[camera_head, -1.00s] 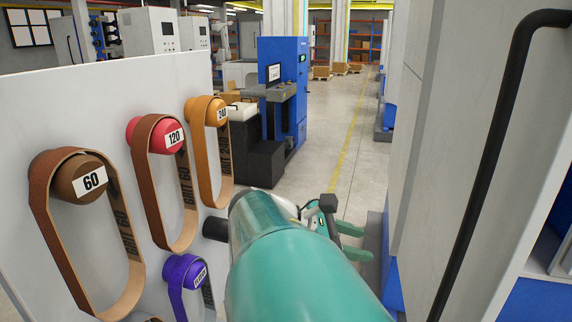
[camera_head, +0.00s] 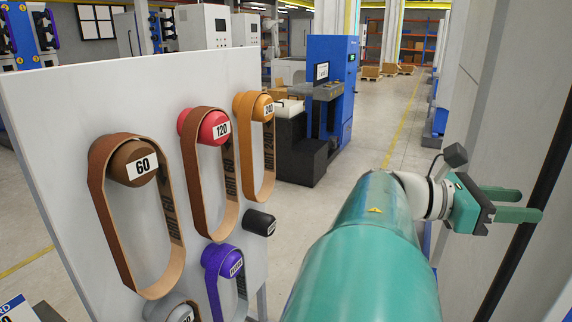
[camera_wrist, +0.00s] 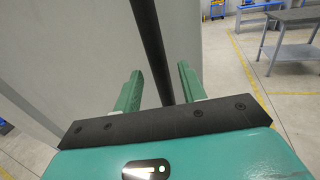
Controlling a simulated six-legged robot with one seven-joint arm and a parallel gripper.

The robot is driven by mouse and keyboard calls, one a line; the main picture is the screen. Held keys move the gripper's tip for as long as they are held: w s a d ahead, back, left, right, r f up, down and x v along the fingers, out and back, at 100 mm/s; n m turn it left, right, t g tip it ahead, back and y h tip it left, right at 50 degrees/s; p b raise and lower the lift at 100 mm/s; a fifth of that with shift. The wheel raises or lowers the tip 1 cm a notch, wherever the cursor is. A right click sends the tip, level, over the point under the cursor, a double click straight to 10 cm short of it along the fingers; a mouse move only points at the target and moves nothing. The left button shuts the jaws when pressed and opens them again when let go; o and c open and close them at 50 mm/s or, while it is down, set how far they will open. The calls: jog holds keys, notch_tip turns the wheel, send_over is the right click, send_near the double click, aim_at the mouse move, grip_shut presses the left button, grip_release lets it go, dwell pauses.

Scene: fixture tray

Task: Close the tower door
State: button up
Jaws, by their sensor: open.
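The tower door (camera_head: 515,110) is a tall grey panel on the right of the head view. A long black bar handle (camera_head: 518,258) runs down it. My gripper (camera_head: 531,204) is open, its green fingers pointing right and overlapping the handle in the picture. In the wrist view, the handle (camera_wrist: 153,45) runs down between the two open green fingers (camera_wrist: 158,88), with gaps on both sides. The fingers are not closed on it. The grey panel (camera_wrist: 80,50) fills the left of that view. The door's hinge and latch are not visible.
A white panel (camera_head: 60,130) with sanding belts on coloured pegs stands on the left, close to my arm. A blue machine (camera_head: 330,75) stands farther back. Clear floor (camera_head: 385,150) lies between them and the tower. A grey table (camera_wrist: 285,20) shows in the wrist view.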

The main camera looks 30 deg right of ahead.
aim_at(529, 206)
jog(key=x, duration=0.4)
jog(key=shift+d, duration=0.1)
grip_shut()
jog(key=shift+s, duration=0.1)
